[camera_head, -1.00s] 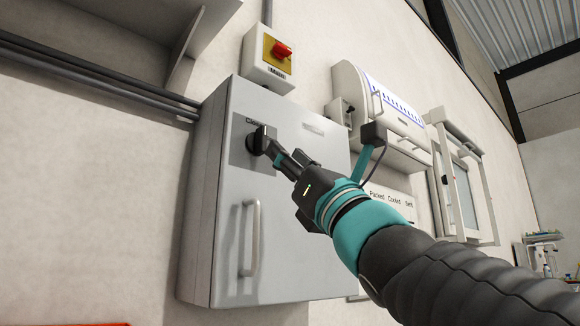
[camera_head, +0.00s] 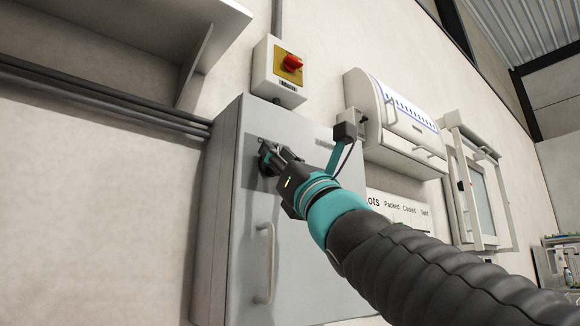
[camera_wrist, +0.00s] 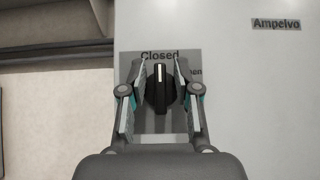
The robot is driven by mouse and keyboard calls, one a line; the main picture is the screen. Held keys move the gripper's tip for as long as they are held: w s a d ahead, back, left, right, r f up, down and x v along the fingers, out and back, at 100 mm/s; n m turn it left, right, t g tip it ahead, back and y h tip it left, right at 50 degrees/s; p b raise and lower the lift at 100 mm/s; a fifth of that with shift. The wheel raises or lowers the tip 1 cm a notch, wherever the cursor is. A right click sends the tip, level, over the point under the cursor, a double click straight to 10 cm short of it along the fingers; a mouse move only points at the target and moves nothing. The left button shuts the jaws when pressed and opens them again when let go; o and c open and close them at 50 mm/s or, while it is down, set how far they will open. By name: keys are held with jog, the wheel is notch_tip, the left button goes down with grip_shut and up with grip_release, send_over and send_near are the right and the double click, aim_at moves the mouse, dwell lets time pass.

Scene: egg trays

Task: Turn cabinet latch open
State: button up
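The cabinet latch is a black rotary knob (camera_wrist: 160,88) with a white line pointing up at the word "Closed" on its grey plate (camera_wrist: 132,66). Part of a second word, ending "en", shows at the plate's right side. My gripper (camera_wrist: 160,72) is open, with one finger on each side of the knob. Narrow gaps seem to show between fingers and knob. In the head view my gripper (camera_head: 268,158) is at the upper left of the grey cabinet's door (camera_head: 310,235) and mostly hides the latch. The door is shut.
A pale vertical handle (camera_head: 267,262) is on the door below the latch. A red and yellow switch box (camera_head: 277,80) is above the cabinet. A white wall unit (camera_head: 405,120) and a shelf (camera_head: 190,35) are nearby.

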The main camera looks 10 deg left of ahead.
grip_shut()
jog(key=m+t+h+b, duration=0.2)
jog(key=m+b, duration=0.1)
jog(key=shift+f+b, duration=0.15)
jog(key=shift+b, duration=0.25)
jog(key=shift+w+d+f+m+g+h+p, duration=0.15)
jog(key=shift+m+h+p, duration=1)
jog(key=shift+m+h, duration=2.3)
jog(key=shift+a+r+m+g+h+p, duration=0.2)
jog(key=shift+m+h+p, duration=1)
jog(key=shift+m+h, duration=2.25)
jog(key=shift+w+d+f+m+g+h+p, duration=0.2)
jog(key=shift+m+h+p, duration=1.3)
jog(key=shift+m, duration=3.6)
jog(key=shift+s+g+b, duration=0.15)
jog(key=shift+g+b, duration=0.1)
jog(key=shift+b, duration=0.05)
